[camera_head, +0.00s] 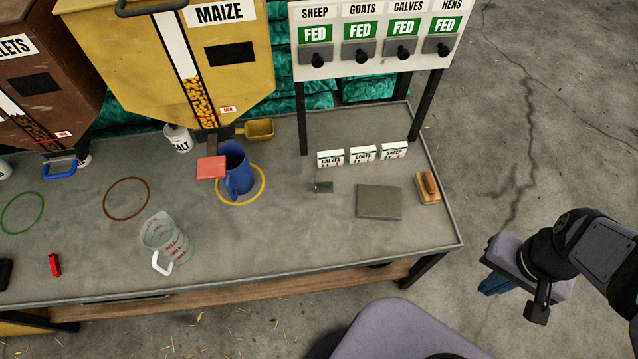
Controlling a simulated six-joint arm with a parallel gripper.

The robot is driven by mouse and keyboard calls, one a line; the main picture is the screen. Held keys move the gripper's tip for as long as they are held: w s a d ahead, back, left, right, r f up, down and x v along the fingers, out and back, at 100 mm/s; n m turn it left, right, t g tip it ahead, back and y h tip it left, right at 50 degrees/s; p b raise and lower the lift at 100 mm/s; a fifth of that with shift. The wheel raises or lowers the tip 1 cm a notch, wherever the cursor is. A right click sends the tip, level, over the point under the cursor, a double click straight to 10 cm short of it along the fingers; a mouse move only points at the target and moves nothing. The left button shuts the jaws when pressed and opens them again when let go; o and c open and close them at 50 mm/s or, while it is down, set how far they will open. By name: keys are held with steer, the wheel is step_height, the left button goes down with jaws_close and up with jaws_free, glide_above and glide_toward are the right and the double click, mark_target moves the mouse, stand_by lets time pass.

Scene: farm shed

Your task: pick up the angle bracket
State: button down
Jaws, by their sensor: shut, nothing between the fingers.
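A small dark grey piece of metal (323,186), which looks like the angle bracket, sits on the grey bench top (300,250). It is left of a flat grey square plate (379,202) and in front of the white cards. Its exact shape is too small to tell. My gripper (492,286) is at the right, off the bench's right end and over the concrete floor, well apart from the bracket. Its blue fingertips are shut and empty, partly hidden by the gripper body.
A blue jug (237,172) with a red flap (211,168) beside it stands left of the bracket. A clear measuring jug (165,240) is farther left. A wooden brush (428,188) lies near the right edge. Feeding panel posts (302,130) rise behind. The bench front is clear.

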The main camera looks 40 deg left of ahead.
stand_by(0.3)
steer(key=c, duration=1.9)
jaws_free()
steer(key=shift+c, duration=0.2)
steer(key=shift+r, duration=0.1)
